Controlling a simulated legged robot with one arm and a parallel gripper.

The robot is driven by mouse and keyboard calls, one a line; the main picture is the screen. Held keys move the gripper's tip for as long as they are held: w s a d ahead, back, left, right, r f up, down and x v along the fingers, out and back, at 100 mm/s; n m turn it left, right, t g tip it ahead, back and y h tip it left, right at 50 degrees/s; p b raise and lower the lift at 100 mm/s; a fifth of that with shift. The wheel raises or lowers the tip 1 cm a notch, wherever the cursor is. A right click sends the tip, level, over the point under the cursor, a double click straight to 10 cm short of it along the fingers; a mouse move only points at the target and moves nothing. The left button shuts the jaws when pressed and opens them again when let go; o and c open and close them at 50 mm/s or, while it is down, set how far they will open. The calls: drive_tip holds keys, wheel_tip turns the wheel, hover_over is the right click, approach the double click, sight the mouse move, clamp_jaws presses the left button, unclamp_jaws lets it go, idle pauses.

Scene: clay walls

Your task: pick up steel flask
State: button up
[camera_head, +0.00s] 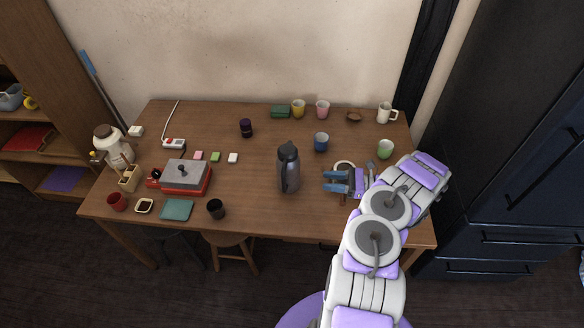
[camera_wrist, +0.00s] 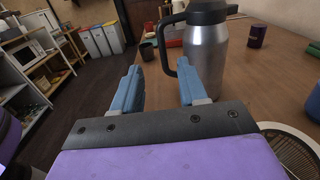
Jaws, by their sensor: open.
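The steel flask (camera_head: 289,168) stands upright near the middle of the wooden table, with a dark lid and a dark side handle. It also shows in the wrist view (camera_wrist: 205,58), just beyond the fingers, its handle on its left side. My gripper (camera_head: 326,181) is just right of the flask in the head view. Its two blue fingers are apart with nothing between them, and they also show in the wrist view (camera_wrist: 160,88). The right finger's tip appears near the flask's handle; I cannot tell whether they touch. The flask's base is fully in view in the head view.
A blue mug (camera_head: 321,142) stands behind the gripper. A round strainer-like item (camera_wrist: 290,148) lies close to the gripper's right. A black cup (camera_head: 216,209) and a red-grey grill (camera_head: 185,177) are to the left. The table (camera_head: 255,203) is clear just left of the flask.

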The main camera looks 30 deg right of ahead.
sight(283, 178)
drive_tip(key=shift+m+t+h, duration=0.3)
drive_tip(key=shift+m, duration=0.1)
drive_tip(key=b+x, duration=0.1)
drive_tip(key=x, duration=0.4)
drive_tip(key=b+x, duration=0.1)
drive_tip(key=x, duration=0.5)
drive_tip(key=b+x, duration=0.2)
drive_tip(key=x, duration=0.3)
drive_tip(key=shift+s+a+f, duration=0.15)
drive_tip(key=shift+a+f, duration=0.1)
drive_tip(key=shift+a, duration=0.35)
drive_tip(key=shift+c, duration=1.2)
drive_tip(key=shift+d, duration=0.45)
clamp_jaws()
drive_tip(key=shift+a, duration=0.1)
drive_tip(key=shift+a, duration=0.1)
